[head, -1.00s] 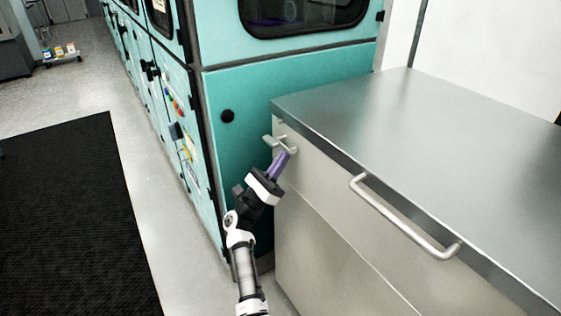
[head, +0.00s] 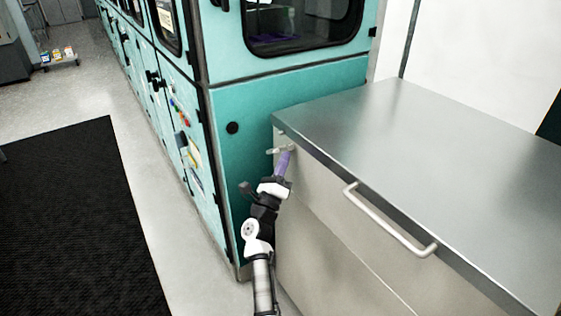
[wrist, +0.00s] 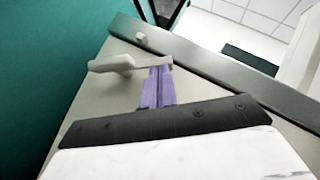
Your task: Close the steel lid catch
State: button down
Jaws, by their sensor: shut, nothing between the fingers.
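The steel lid catch (head: 282,149) is on the left end of the pale cabinet front, just under the steel lid (head: 400,140). In the wrist view its lever (wrist: 112,64) sticks out to the left, away from the cabinet face. A small knob (wrist: 141,38) sits on the lid's edge above it. My gripper (head: 287,155) has its purple fingers together, with nothing between them. In the wrist view the fingertips (wrist: 160,70) are at the right part of the catch and look to be against it; they hide part of it.
A teal machine (head: 290,105) stands close behind and left of the cabinet. Open floor (head: 140,200) and a black mat (head: 75,220) lie to the left.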

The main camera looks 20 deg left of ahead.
jog(key=shift+r+n+g+y+p, duration=0.4)
jog(key=shift+r+n+y+p, duration=0.5)
jog(key=shift+n, duration=0.3)
jog(key=shift+w+a+r+p, duration=0.15)
jog(key=shift+w+a+r, duration=0.15)
jog(key=shift+r, duration=0.2)
jog(key=shift+w+a+r+p, duration=0.15)
jog(key=shift+w+a+r, duration=0.15)
jog(key=shift+r, duration=0.15)
jog(key=shift+w+a+r, duration=0.35)
jog(key=shift+a+r, duration=0.1)
jog(key=shift+r, duration=0.1)
jog(key=shift+a, duration=0.1)
